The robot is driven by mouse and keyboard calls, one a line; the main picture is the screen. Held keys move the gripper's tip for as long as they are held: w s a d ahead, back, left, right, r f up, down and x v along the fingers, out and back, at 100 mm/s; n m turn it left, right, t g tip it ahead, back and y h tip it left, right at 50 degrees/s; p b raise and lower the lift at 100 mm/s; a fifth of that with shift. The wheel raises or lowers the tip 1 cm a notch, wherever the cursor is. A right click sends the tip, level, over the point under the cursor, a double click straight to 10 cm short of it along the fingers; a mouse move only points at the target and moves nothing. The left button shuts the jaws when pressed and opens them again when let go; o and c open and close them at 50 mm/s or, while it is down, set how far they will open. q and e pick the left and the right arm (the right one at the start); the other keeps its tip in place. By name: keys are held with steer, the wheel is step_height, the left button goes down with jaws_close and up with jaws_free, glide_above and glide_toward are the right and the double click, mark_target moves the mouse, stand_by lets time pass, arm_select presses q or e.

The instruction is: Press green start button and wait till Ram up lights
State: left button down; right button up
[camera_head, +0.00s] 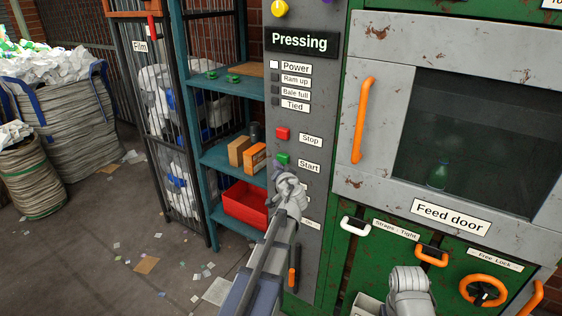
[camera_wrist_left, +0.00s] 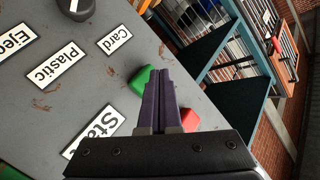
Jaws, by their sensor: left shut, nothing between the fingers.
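The green Start button (camera_head: 283,158) is on the grey control panel (camera_head: 310,120), below the red Stop button (camera_head: 282,133). The Ram up lamp (camera_head: 275,78) is dark; the Power lamp (camera_head: 274,64) above it is white. My left gripper (camera_head: 277,174) is shut and empty, just below the green button. In the left wrist view its dark fingers (camera_wrist_left: 158,76) overlap the edge of the green button (camera_wrist_left: 139,82); I cannot tell whether they touch it. The red button (camera_wrist_left: 190,121) is partly hidden behind them. My right gripper is out of view; only a grey part of that arm shows.
The feed door (camera_head: 380,75) with its orange handle (camera_head: 362,120) is right of the panel. A teal shelf (camera_head: 225,160) with a red bin (camera_head: 245,203) stands to the left. A black knob (camera_wrist_left: 76,8) is on the panel.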

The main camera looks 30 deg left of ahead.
arm_select(q)
steer(key=shift+s, duration=0.2)
steer(key=s, duration=0.4)
steer(key=shift+s+a, duration=0.2)
steer(key=shift+s, duration=0.15)
stand_by(0.8)
steer(key=s+d+f+m+g+h, duration=0.1)
steer(key=s+d+f+g+h, duration=0.15)
steer(key=s+d+f, duration=0.5)
steer(key=s+d+f+g+h, duration=0.2)
steer(key=s+d+f+g, duration=0.15)
steer(key=d, duration=0.75)
steer(key=s+d+f+m+g+h, duration=0.1)
steer(key=s+d+f+g+h, duration=0.2)
steer(key=s+d+f, duration=0.45)
steer(key=s+d+m+g+h, duration=0.2)
steer(key=s+d, duration=0.4)
steer(key=d, duration=0.4)
steer(key=shift+s+m+g, duration=0.3)
steer(key=shift+s+g, duration=0.1)
steer(key=shift+g, duration=0.4)
steer(key=shift+d, duration=0.1)
stand_by(1.7)
